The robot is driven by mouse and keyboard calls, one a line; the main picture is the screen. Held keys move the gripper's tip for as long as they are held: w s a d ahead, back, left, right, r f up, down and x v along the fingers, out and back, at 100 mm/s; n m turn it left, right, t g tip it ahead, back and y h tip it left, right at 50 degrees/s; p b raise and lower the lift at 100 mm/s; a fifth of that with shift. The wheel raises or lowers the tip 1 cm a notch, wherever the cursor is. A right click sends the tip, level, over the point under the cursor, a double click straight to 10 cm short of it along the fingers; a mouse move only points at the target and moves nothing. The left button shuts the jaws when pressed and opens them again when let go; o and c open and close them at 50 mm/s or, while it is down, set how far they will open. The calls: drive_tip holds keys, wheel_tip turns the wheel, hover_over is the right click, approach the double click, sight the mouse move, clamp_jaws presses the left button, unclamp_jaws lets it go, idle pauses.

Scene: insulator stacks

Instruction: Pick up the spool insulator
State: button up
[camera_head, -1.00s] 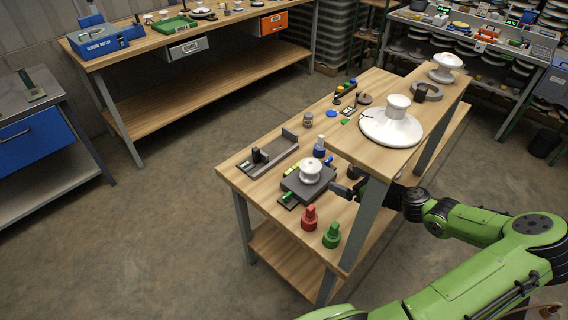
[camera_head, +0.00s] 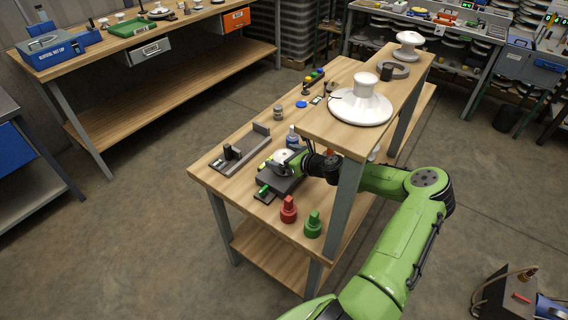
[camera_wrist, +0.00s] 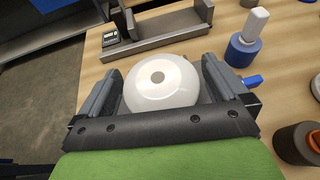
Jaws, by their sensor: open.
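The white spool insulator (camera_wrist: 162,82) sits between the two fingers of my gripper (camera_wrist: 158,90) in the wrist view, its round top with a grey centre hole facing the camera. A narrow gap shows beside it at the right finger; contact at the left finger is unclear. In the head view the spool insulator (camera_head: 283,156) is on the dark grey block (camera_head: 279,183) on the wooden bench, partly hidden by my gripper (camera_head: 288,163). My gripper is open and around the spool.
A dark fixture (camera_head: 240,150) lies left of the block. A blue bottle (camera_wrist: 246,38) stands close to the right finger. Red (camera_head: 288,209) and green (camera_head: 313,224) knobbed pieces stand in front. A raised shelf (camera_head: 325,125) with a large white insulator (camera_head: 361,103) overhangs the bench.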

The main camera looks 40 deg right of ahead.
drive_tip(key=shift+s+r, duration=0.1)
drive_tip(key=c, duration=1.3)
drive_tip(key=shift+r, duration=0.2)
